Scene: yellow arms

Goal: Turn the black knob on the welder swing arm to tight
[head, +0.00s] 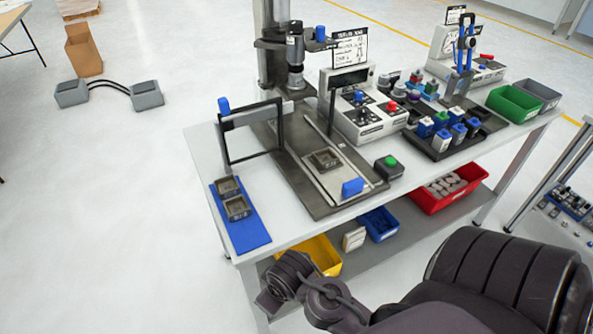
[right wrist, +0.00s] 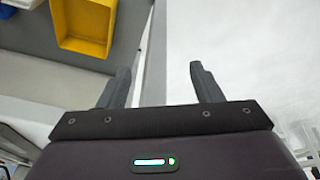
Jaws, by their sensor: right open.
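The welder (head: 296,60) stands on the far side of the workbench, with a grey column, a dark head and a base plate with a pale track. A dark horizontal arm (head: 270,44) crosses the column, and a blue knob (head: 320,33) shows at its right. A black frame (head: 252,115) with a blue knob (head: 223,105) on top stands left of the base plate. I cannot clearly make out a black knob. My right gripper (right wrist: 157,68) is open and empty, its fingers apart beside the bench edge. My left gripper is out of view.
A blue mat (head: 252,240) with two square parts lies on the workbench's near left corner. A control box (head: 372,125), a green button box (head: 390,167) and a black tray (head: 440,150) stand to the right. A yellow bin (right wrist: 83,25) sits on the lower shelf.

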